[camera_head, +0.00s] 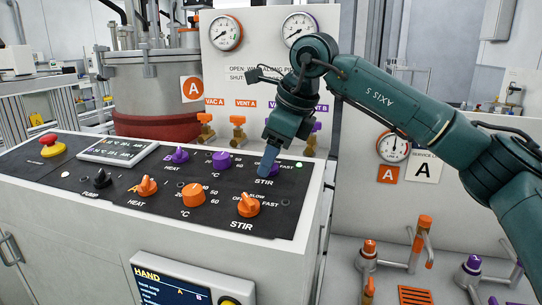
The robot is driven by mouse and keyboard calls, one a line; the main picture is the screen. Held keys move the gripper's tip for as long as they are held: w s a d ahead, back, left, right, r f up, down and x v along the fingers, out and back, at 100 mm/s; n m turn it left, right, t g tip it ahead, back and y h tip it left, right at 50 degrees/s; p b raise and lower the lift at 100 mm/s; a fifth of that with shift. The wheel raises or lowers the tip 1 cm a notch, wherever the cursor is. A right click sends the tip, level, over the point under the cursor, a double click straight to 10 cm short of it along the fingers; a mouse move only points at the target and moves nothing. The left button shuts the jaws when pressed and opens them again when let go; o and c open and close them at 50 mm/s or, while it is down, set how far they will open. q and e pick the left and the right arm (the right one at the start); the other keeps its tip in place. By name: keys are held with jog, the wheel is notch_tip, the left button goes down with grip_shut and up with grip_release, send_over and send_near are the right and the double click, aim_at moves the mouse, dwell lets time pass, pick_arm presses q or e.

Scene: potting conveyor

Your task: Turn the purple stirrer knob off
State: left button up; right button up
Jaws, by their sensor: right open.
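My right gripper (269,160) reaches down from the right over the back right of the control panel (90,200). Its fingertips are at the purple-row STIR position, just above the printed STIR label. A green lamp (298,165) shows lit beside the FAST marking, right of the fingers. My left gripper is not in view.
Close by are a purple °C knob (221,160), a purple HEAT knob (179,155), an orange stir knob (247,205) and an orange °C knob (193,195). A red emergency button (50,145) stands at the left. Valves and gauges stand behind the panel.

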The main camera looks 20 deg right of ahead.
jog(key=shift+w+a+f, duration=0.1)
jog(key=shift+f, duration=0.25)
jog(key=shift+c, duration=0.3)
jog(key=c, duration=0.9)
